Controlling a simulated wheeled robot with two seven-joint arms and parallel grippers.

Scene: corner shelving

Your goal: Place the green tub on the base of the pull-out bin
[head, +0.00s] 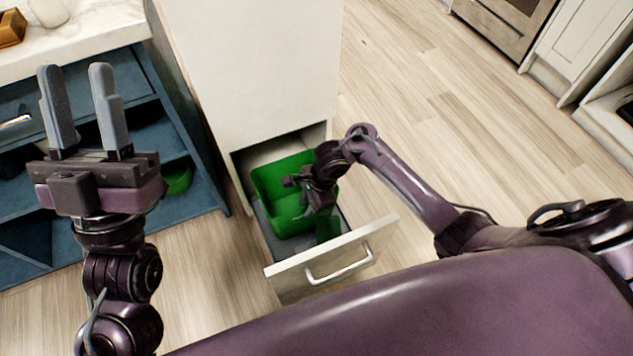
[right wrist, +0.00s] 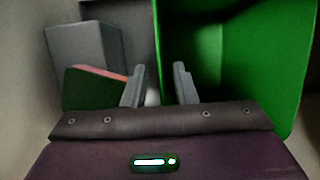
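The green tub (head: 275,205) sits inside the open pull-out bin (head: 335,250), toward the cabinet; I cannot tell whether it lies flat on the base. It fills the right side of the right wrist view (right wrist: 265,70). My right gripper (head: 308,190) is down at the tub and hides part of it. In the right wrist view its fingers (right wrist: 158,85) are apart with nothing between them, beside the tub's wall. My left gripper (head: 82,105) is raised at the left, open and empty, away from the bin.
A smaller dark green item (head: 327,229) is in the bin near its front. A grey block (right wrist: 85,55) shows in the right wrist view. Blue shelving (head: 190,135) with a green round item (head: 177,178) stands left. The wooden floor (head: 430,130) to the right is clear.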

